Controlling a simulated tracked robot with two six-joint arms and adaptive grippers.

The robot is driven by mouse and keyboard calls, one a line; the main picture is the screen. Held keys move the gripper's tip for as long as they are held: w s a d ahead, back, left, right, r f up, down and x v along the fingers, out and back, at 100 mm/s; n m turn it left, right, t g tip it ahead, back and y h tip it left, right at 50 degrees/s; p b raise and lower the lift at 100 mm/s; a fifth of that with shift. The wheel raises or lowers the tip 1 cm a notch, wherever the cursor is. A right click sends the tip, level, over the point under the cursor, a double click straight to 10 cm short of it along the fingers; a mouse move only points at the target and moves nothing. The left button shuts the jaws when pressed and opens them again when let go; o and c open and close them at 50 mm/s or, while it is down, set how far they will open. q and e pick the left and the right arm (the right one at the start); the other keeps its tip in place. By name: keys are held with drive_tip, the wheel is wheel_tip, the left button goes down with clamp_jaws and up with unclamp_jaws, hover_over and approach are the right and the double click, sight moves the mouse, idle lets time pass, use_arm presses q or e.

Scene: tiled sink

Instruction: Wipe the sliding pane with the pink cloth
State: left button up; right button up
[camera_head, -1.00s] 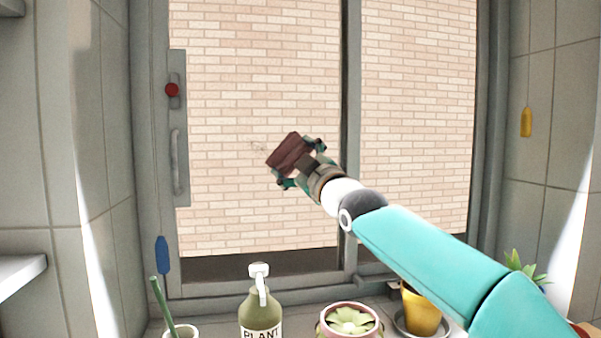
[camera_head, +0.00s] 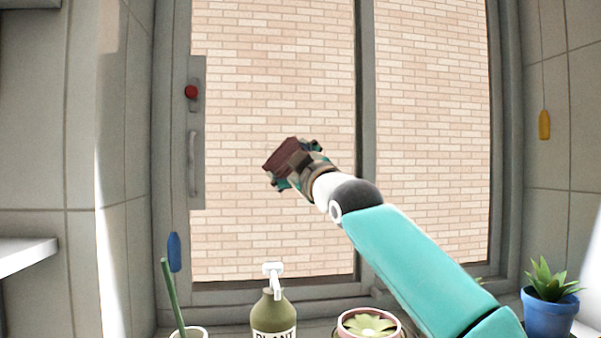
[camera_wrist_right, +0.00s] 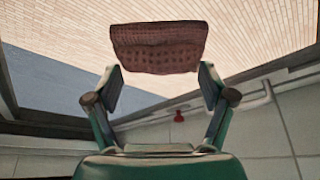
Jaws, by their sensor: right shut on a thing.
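My right gripper (camera_head: 296,165) is shut on a dark reddish-brown folded cloth (camera_head: 281,155), which looks maroon rather than pink. In the right wrist view the cloth (camera_wrist_right: 158,48) spans across the fingertips, with a dotted texture. The gripper and cloth are in front of the left sliding pane (camera_head: 270,80), through which a brick wall shows. I cannot tell whether the cloth touches the glass. No clear mark shows on the visible glass; the part behind the cloth and gripper is hidden. My left gripper is not in view.
The pane's frame has a handle (camera_head: 194,163) and red knob (camera_head: 191,92). A blue tag (camera_head: 174,252) and yellow tag (camera_head: 544,125) hang at the sides.

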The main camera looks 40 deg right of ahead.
sight(269, 158)
drive_tip(key=shift+w+a+f+b, duration=0.1)
drive_tip(key=shift+w+a+b, duration=0.25)
drive_tip(key=shift+a, duration=0.3)
drive_tip(key=shift+w+a+b, duration=0.1)
drive_tip(key=shift+w+a, duration=0.35)
drive_tip(key=shift+a, duration=0.2)
drive_tip(key=shift+w+a, duration=0.65)
drive_tip(key=shift+a, duration=0.35)
drive_tip(key=s+a+b, duration=0.3)
drive_tip(key=s+b, duration=0.1)
drive_tip(key=s, duration=0.1)
drive_tip(key=shift+s, duration=0.15)
